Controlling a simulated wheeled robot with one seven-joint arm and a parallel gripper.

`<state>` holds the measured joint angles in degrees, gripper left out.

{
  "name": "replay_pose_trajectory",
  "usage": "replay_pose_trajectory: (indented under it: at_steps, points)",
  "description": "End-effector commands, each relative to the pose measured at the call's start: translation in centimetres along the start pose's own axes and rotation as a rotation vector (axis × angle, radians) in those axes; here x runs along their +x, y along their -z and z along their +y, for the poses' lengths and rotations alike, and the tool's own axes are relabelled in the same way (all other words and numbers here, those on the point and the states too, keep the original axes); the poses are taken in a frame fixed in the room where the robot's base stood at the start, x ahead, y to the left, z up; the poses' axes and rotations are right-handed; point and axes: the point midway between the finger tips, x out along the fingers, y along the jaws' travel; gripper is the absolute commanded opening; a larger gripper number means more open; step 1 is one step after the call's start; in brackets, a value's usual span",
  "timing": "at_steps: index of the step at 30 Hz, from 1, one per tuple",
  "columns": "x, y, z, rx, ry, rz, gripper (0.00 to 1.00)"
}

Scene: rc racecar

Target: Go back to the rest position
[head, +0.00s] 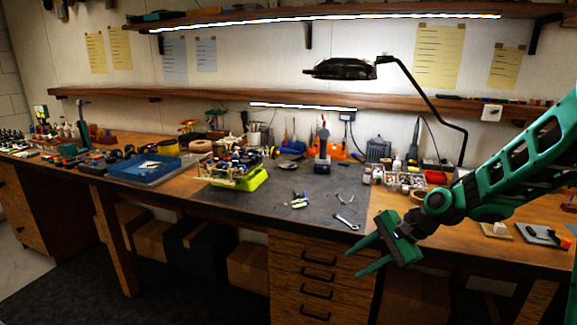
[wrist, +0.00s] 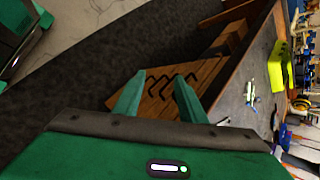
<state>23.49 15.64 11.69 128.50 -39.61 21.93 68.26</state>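My gripper (head: 362,257) is green and hangs in front of the workbench's front edge, at the right of the head view, in front of the drawers. In the wrist view my gripper (wrist: 158,98) has its two fingers apart with nothing between them. The floor and the drawer front show beyond the fingers. My arm reaches in from the right edge of the head view.
The wooden workbench (head: 240,222) carries a grey mat (head: 320,195) with small tools. A yellow-green tray (head: 240,180) and a blue tray (head: 145,166) stand left of my gripper. A lamp (head: 345,69) hangs above. Drawers (head: 318,275) are below the bench.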

Motion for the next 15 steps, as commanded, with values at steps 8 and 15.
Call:
replay_pose_trajectory:
  at_steps: [8,15]
  points:
    - [-8.9,2.5,8.7,-0.255,-0.248,0.248,0.37]
    - [-17.1,1.9,16.9,-0.385,-0.451,0.343,0.37]
